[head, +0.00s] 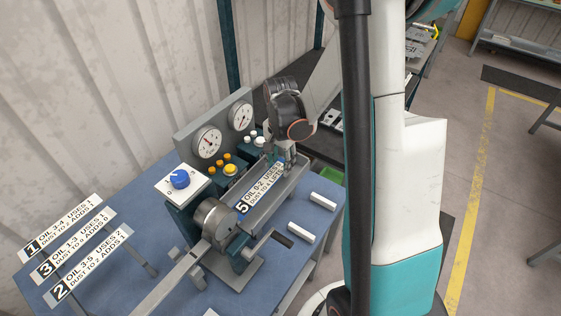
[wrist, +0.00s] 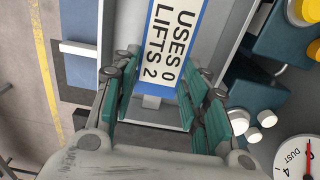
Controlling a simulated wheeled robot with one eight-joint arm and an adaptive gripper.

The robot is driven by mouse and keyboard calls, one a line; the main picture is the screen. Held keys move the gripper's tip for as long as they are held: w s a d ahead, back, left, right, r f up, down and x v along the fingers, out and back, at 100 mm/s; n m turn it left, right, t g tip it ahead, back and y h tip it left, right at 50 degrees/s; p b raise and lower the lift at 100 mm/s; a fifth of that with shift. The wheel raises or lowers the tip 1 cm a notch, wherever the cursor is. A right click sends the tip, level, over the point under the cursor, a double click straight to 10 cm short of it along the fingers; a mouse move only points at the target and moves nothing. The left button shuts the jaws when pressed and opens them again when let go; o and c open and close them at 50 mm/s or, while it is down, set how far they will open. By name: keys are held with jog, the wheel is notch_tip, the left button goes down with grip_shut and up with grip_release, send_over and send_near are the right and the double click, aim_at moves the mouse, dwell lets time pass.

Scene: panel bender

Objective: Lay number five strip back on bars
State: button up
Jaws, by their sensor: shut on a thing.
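The number five strip (head: 257,193) is a white label strip with a blue edge, lying along the grey channel of the bender (head: 268,205). My gripper (head: 281,160) is at its far end, pointing down, shut on it. In the wrist view the strip (wrist: 182,42) runs between the green finger pads of my gripper (wrist: 165,100), with "USES 0" and "LIFTS 2" readable. Whether the strip touches the channel floor I cannot tell. Strips number one (head: 62,229), three (head: 80,246) and two (head: 92,266) lie side by side at the left across grey bars (head: 143,262).
The bender has two dials (head: 207,142), a blue knob (head: 180,179), a yellow button (head: 231,169) and a round grey drum (head: 214,220) between the channel and the strips. Two white blocks (head: 301,233) lie right of the channel on the blue table (head: 120,190). A corrugated wall stands behind.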

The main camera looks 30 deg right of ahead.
jog(key=shift+f+b, duration=0.45)
jog(key=o, duration=1)
jog(key=shift+r, duration=0.15)
